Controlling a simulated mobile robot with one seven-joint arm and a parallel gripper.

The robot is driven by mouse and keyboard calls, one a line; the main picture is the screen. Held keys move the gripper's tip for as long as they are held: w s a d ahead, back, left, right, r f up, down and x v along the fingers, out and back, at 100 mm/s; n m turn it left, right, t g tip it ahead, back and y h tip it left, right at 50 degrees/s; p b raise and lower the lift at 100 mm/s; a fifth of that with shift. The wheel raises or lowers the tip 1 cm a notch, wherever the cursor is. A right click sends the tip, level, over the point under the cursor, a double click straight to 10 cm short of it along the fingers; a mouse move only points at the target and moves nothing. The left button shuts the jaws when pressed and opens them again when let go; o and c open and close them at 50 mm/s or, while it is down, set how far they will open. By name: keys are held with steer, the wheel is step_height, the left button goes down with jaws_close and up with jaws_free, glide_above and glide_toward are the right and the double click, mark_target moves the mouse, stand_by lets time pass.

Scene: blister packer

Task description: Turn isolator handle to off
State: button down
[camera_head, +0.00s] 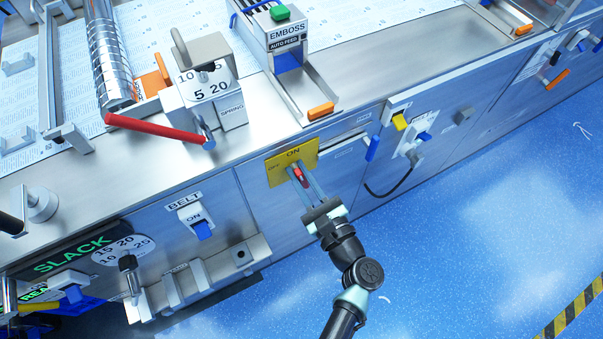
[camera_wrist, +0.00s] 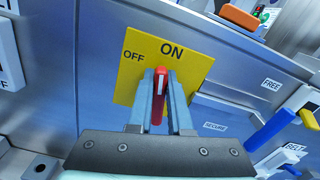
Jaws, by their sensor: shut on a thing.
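The isolator is a yellow plate (camera_head: 279,169) with the words ON and OFF, on the front panel of the machine. It also shows in the wrist view (camera_wrist: 196,58), with ON at the top and OFF to the left. Its red handle (camera_wrist: 158,98) points up toward ON, and a white stripe runs along it. The handle also shows in the head view (camera_head: 299,177). My gripper (camera_head: 302,178) is shut on the handle, with one finger on each side. In the wrist view, my gripper (camera_wrist: 160,90) hides the handle's sides and part of the plate.
A blue BELT switch (camera_head: 202,230) marked ON is left of the plate. A blue lever (camera_head: 373,147) and a yellow knob (camera_head: 400,121) are to the right. A red lever (camera_head: 155,128) sticks out above left. The blue floor (camera_head: 470,210) in front is open.

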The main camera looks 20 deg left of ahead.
steer(key=n, duration=0.1)
steer(key=n+b, duration=0.2)
steer(key=shift+s+a+f+n, duration=0.15)
steer(key=shift+s+f+n, duration=0.1)
steer(key=shift+f+n, duration=0.15)
steer(key=shift+s+a+f+n+b, duration=0.1)
steer(key=shift+f+n+b, duration=0.1)
steer(key=shift+n+b, duration=1.65)
steer(key=shift+s+a+f+n+b, duration=0.15)
steer(key=shift+f+n+b, duration=0.1)
steer(key=shift+n+b, duration=1.6)
steer(key=shift+s+f+n+b, duration=0.1)
steer(key=shift+f+n+b, duration=0.1)
steer(key=shift+n+b, duration=1.6)
steer(key=shift+n, duration=0.3)
steer(key=c, duration=0.8)
jaws_free()
steer(key=shift+c, duration=0.2)
steer(key=p+v, duration=0.1)
steer(key=v, duration=1.2)
